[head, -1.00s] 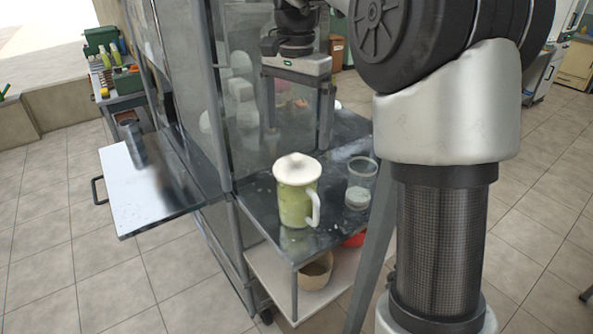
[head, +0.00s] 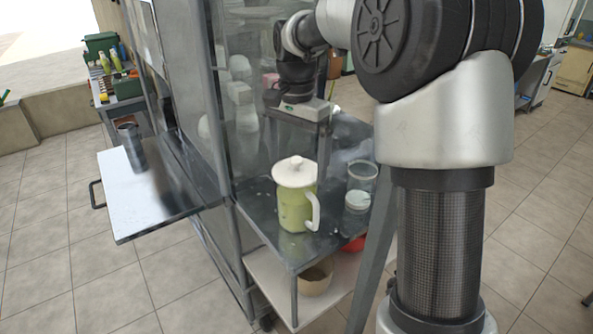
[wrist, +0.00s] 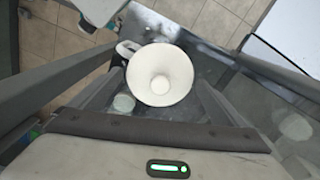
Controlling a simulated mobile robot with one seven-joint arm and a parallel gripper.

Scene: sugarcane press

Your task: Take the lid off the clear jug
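The clear jug (head: 292,208) stands upright on the dark metal shelf of the press, with green liquid inside and a white handle facing front right. Its white lid (head: 295,172) sits on top, with a round knob in the middle. In the wrist view the lid (wrist: 160,75) is seen from above, its knob central, between and beyond my fingers. My gripper (head: 306,150) hangs above and just behind the jug in the head view. The fingers look wide apart in the wrist view and hold nothing. The fingertips are partly hidden behind the lid in the head view.
A clear glass (head: 360,190) with pale contents stands right of the jug. The press's glass panel (head: 235,100) rises close on the left. A metal side tray (head: 150,205) holds a dark cup (head: 131,147). A lower shelf carries a beige bowl (head: 315,278) and a red object.

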